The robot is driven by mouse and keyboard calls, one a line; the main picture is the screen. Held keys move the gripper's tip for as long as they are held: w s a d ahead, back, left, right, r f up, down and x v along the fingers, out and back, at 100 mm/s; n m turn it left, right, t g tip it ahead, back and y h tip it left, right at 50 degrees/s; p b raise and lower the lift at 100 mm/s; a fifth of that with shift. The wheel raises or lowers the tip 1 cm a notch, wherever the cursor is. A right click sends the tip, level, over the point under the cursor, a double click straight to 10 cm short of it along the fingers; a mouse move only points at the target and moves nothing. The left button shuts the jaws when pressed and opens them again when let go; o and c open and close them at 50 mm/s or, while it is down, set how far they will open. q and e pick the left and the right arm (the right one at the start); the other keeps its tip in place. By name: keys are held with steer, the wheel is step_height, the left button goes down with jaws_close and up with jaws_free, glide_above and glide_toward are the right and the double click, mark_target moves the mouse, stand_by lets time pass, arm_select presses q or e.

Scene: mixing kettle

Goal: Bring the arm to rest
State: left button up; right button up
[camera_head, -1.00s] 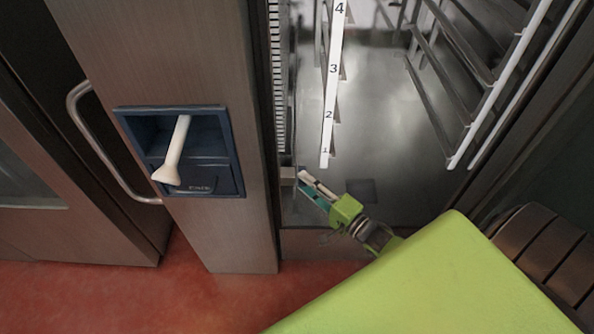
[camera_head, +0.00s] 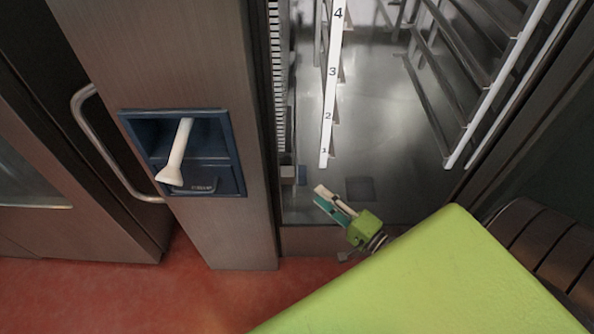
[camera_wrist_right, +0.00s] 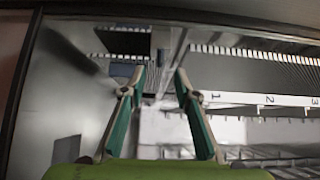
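My right gripper (camera_head: 330,199) is at the lower front of an open steel cabinet (camera_head: 385,120), apart from its left wall. In the right wrist view the gripper (camera_wrist_right: 164,80) has its two fingers apart, with nothing between the tips. A green arm link of mine covers the lower right of the head view and hides part of the wrist. My left gripper is not in view.
A numbered white strip (camera_head: 331,85) runs up inside the cabinet, with rack rails (camera_head: 462,80) at right. A white lever (camera_head: 176,152) sits in a blue recessed panel (camera_head: 216,148) on the left post. A curved door handle (camera_head: 93,140) is further left. Red floor (camera_head: 120,300) lies in front.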

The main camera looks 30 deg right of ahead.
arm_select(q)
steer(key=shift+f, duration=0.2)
arm_select(e)
steer(key=shift+s, duration=0.25)
